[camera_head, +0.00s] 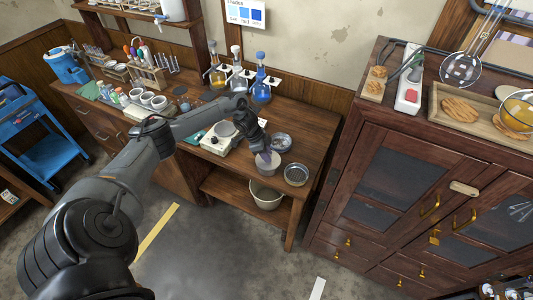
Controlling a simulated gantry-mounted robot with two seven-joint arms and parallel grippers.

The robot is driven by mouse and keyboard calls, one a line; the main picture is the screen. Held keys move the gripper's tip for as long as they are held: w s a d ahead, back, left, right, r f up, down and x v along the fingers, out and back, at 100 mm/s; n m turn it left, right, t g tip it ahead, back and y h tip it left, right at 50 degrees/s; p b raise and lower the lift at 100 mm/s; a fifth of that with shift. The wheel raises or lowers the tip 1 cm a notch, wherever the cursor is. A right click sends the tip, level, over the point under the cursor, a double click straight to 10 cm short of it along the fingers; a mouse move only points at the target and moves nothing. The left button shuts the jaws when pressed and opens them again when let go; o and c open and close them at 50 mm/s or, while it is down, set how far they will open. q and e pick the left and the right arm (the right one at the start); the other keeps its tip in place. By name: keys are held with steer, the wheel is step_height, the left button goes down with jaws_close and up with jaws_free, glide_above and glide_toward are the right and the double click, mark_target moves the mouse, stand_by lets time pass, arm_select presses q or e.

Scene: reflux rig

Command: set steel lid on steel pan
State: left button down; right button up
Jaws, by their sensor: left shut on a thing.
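My left gripper (266,154) points down over the front part of the wooden bench and is shut on what looks like the steel lid, mostly hidden by the fingers. Directly under it stands a small pale grey round vessel (267,169), likely the steel pan. The lid and the vessel's rim overlap in this view, so I cannot tell whether they touch. My right gripper is not in view.
A round metal dish (296,175) stands close on the right, and another (281,141) just behind. A hotplate (220,140) is to the left. Flasks (262,91) line the bench back. A large pot (265,196) is on the lower shelf. A wooden cabinet (400,170) stands right.

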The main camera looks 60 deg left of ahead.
arm_select(q)
steer(key=shift+f, duration=0.2)
steer(key=c, duration=0.8)
jaws_free()
steer(key=shift+r+p, duration=0.55)
steer(key=shift+r, duration=0.05)
step_height(320, 180, up, 8)
steer(key=p, duration=0.8)
steer(key=shift+f, duration=0.1)
